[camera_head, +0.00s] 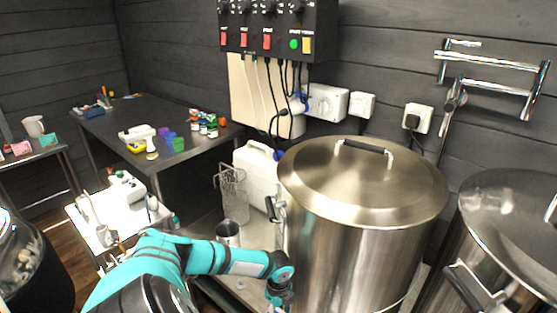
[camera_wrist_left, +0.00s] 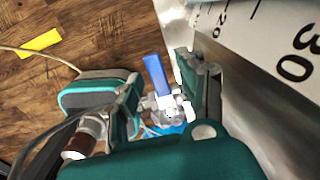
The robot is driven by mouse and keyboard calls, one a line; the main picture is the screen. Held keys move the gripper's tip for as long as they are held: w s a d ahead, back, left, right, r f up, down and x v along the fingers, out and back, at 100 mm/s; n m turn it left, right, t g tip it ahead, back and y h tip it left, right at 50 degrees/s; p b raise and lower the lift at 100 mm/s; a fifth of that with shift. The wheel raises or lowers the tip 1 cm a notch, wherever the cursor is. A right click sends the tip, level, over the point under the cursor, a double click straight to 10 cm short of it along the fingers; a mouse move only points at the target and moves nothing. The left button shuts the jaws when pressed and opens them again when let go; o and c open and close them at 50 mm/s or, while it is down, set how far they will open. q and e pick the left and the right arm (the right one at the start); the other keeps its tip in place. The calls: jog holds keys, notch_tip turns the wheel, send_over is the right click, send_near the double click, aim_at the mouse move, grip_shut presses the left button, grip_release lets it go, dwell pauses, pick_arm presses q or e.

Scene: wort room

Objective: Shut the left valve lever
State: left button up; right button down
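The valve lever is a blue handle (camera_wrist_left: 156,75) in the middle of the left wrist view, on a metal valve (camera_wrist_left: 168,106) beside the steel vessel wall (camera_wrist_left: 262,85). My left gripper (camera_wrist_left: 163,98) is open, with one dark finger on each side of the valve and lever. I cannot tell whether either finger touches them. In the head view my left arm reaches to the lower front of a large lidded steel kettle (camera_head: 345,245); its fingers and the lever do not show there. My right gripper is in neither view.
A second steel vessel (camera_head: 490,250) stands at the right. A white jug (camera_head: 255,172), a wire basket (camera_head: 234,195) and a metal cup (camera_head: 228,232) are left of the kettle. A dark table (camera_head: 110,118) is behind. Wooden floor (camera_wrist_left: 75,25) shows with a yellow strip (camera_wrist_left: 40,42).

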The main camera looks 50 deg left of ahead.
pick_arm(q)
notch_tip(320, 180, up, 12)
dwell(0.6)
dwell(0.5)
